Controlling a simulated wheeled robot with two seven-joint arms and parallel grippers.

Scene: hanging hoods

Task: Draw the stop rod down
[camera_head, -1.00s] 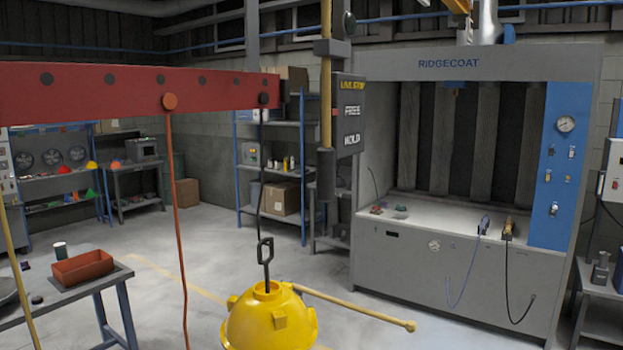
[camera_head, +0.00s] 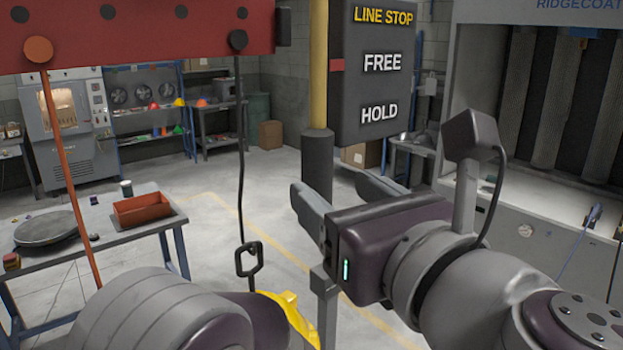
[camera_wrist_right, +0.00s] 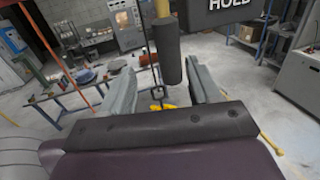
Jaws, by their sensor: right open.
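The stop rod (camera_head: 319,60) is a yellow upright rod with a dark cylindrical grip (camera_head: 317,165) at its lower end. It hangs beside a dark sign (camera_head: 375,75) reading LINE STOP, FREE and HOLD; a red mark on the sign's edge is level with FREE. Only part of my left arm shows at the bottom.
A red beam (camera_head: 130,30) crosses the upper left, with an orange cord and a dark hook (camera_head: 248,258) hanging from it. A yellow hood (camera_head: 285,312) is partly hidden below. A bench with an orange tray (camera_head: 143,210) stands left. A spray booth (camera_head: 560,190) is at right.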

